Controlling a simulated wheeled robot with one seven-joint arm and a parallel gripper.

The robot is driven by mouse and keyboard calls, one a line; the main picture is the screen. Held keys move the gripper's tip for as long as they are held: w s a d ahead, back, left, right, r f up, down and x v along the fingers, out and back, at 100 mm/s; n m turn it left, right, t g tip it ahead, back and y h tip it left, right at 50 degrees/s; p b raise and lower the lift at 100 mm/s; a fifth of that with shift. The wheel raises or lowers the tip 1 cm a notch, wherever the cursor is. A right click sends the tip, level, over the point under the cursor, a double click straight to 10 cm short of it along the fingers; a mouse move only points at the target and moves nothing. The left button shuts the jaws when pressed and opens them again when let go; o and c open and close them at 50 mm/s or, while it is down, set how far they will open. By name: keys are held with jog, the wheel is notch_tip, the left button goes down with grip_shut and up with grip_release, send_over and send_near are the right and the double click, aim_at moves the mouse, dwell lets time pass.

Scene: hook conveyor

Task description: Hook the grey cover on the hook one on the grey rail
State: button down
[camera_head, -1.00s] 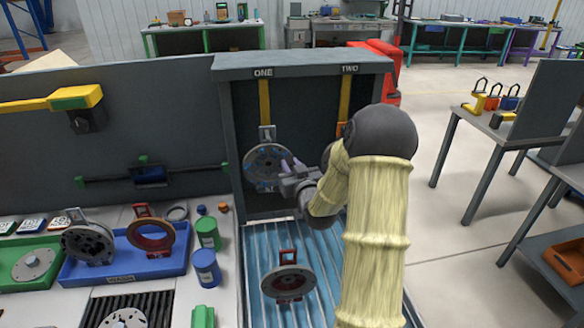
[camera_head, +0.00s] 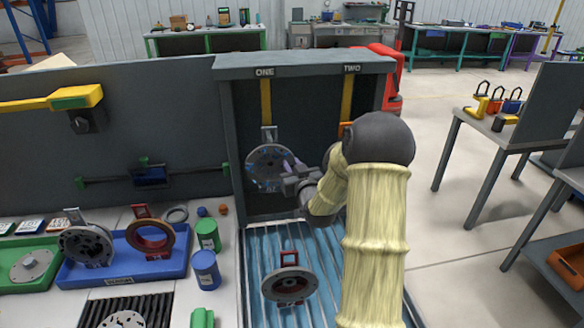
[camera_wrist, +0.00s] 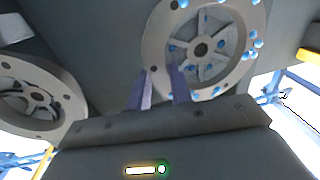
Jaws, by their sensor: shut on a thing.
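The grey cover (camera_head: 268,168) is a round disc with blue marks. It is upright in front of the dark back panel, below the yellow strap (camera_head: 266,100) under the label ONE. Its grey loop (camera_head: 268,134) meets the lower end of that strap; I cannot tell whether it is seated on the hook. My gripper (camera_head: 288,175) is shut on the cover's right edge. In the wrist view the fingers (camera_wrist: 158,88) are at the cover's rim (camera_wrist: 157,58). The hook under TWO is mostly hidden by my arm; an orange piece (camera_head: 344,129) shows there.
A red-handled disc (camera_head: 290,285) lies on the blue ribbed surface below. A blue tray (camera_head: 120,277) with two discs and two canisters (camera_head: 206,270) stand left. The grey frame (camera_head: 236,150) borders the hook bay. The wrist view shows another disc (camera_wrist: 35,100) at left.

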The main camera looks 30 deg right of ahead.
jog(key=shift+w+a, duration=0.15)
jog(key=shift+a, duration=0.05)
jog(key=c, duration=1.2)
grip_release()
jog(key=shift+r, duration=0.1)
jog(key=shift+o, duration=0.2)
jog(key=shift+s, duration=0.2)
jog(key=shift+s, duration=0.1)
jog(key=s+a+b, duration=0.1)
jog(key=s+b, duration=0.5)
jog(key=s, duration=0.8)
jog(key=shift+s+a+f+b, duration=0.15)
jog(key=shift+a+f+b, duration=0.15)
jog(key=shift+a+b, duration=0.05)
jog(key=b, duration=0.3)
jog(key=shift+s+b, duration=0.35)
jog(key=shift+s, duration=0.05)
jog(key=shift+s+b, duration=0.1)
jog(key=shift+b, duration=0.35)
